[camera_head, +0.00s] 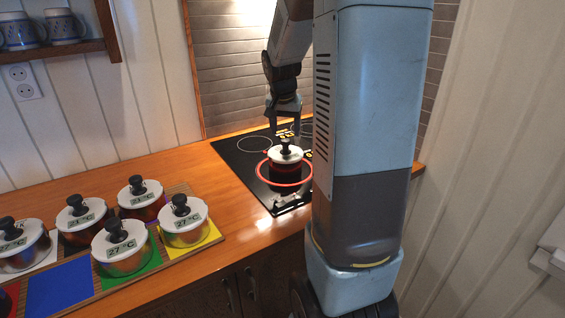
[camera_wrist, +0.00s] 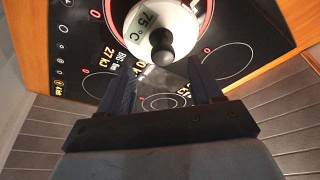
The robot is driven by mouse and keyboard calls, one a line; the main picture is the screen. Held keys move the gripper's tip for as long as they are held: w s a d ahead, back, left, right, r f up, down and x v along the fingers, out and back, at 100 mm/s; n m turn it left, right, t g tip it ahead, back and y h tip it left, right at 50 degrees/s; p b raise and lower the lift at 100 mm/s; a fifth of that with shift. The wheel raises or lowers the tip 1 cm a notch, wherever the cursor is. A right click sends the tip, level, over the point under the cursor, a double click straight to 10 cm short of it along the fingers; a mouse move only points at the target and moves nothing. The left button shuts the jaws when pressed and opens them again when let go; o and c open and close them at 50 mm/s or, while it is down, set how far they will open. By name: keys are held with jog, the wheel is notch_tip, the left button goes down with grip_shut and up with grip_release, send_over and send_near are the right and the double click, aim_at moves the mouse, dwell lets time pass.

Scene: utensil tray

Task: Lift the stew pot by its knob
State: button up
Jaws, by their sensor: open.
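The pot with a white lid (camera_head: 286,154) and black knob (camera_head: 285,144) stands on a glowing red ring of the black cooktop. In the wrist view its white lid (camera_wrist: 148,20) carries a "75 °C" label, and the black knob (camera_wrist: 162,50) points toward my gripper. My gripper (camera_head: 285,122) hangs just above and slightly behind the knob in the head view. In the wrist view my gripper (camera_wrist: 167,82) is open, with its two fingers apart and nothing between them. The knob lies ahead of the gap between the fingertips, apart from both.
The cooktop (camera_head: 232,158) has other, unlit rings. Several similar lidded pots stand at left on coloured squares of a wooden board (camera_head: 215,235); the blue square (camera_head: 60,287) is empty. A tiled wall (camera_head: 235,80) rises behind the cooktop. Mugs (camera_head: 62,27) sit on a shelf.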

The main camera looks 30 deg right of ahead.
aim_at(285, 140)
jog(key=shift+w+x, duration=0.1)
jog(key=shift+x, duration=1.5)
jog(key=shift+w+x, duration=0.15)
jog(key=shift+x, duration=1.4)
jog(key=shift+a, duration=0.1)
grip_shut()
